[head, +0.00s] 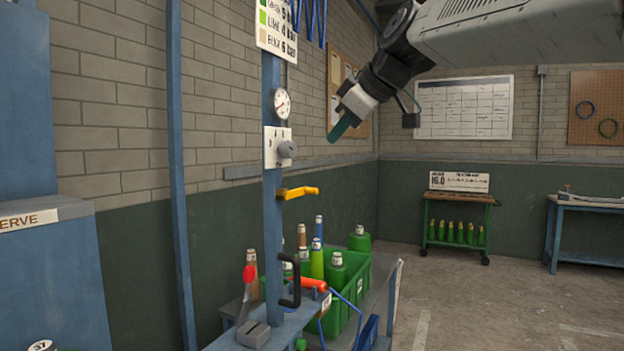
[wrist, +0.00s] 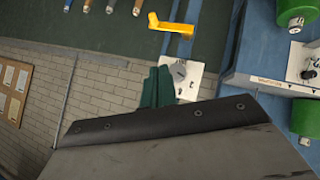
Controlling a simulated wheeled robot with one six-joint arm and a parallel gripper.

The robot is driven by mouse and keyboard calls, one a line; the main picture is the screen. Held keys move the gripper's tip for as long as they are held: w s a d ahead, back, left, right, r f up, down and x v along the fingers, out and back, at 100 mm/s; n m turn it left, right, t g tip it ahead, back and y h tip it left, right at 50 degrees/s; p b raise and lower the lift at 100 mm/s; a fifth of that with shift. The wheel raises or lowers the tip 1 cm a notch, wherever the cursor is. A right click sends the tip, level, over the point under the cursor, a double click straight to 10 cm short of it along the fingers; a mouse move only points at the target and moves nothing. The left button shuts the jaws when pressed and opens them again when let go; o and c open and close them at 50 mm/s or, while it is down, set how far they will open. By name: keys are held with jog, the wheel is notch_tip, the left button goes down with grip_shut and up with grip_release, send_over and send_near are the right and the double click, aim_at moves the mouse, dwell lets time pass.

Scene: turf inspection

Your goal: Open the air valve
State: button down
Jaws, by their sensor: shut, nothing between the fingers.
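A yellow lever handle (head: 299,192), the likely air valve, sticks out sideways from a blue post (head: 272,225) in the head view. It also shows at the top of the wrist view (wrist: 172,25). Above it on the post, a white plate carries a grey knob (head: 287,149), also in the wrist view (wrist: 178,71). A round gauge (head: 282,104) sits above the plate. My gripper (head: 339,131) is shut and empty, up and to the right of the lever in the head view and apart from it. Its green fingers (wrist: 157,88) overlap the plate's edge in the wrist view.
Below the lever, a green crate (head: 351,290) holds several bottles on a bench. A black handle (head: 291,281) and an orange-tipped tool (head: 308,284) are near the post's foot. A sign (head: 278,28) hangs above the gauge. Open floor (head: 480,300) lies to the right.

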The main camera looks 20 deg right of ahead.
jog(key=shift+f+n, duration=0.1)
jog(key=shift+n, duration=0.4)
jog(key=shift+w, duration=0.1)
send_near(306, 189)
jog(key=w+a, duration=0.2)
jog(key=w, duration=0.1)
jog(key=shift+w+d+f, duration=0.15)
jog(key=shift+w+f, duration=0.05)
jog(key=shift+f, duration=0.4)
jog(key=shift+w+d+f, duration=0.2)
jog(key=shift+f, duration=0.35)
jog(key=shift+w+d+f, duration=0.15)
jog(key=shift+w+f, duration=0.1)
jog(key=shift+f, duration=0.35)
jog(key=shift+a, duration=0.15)
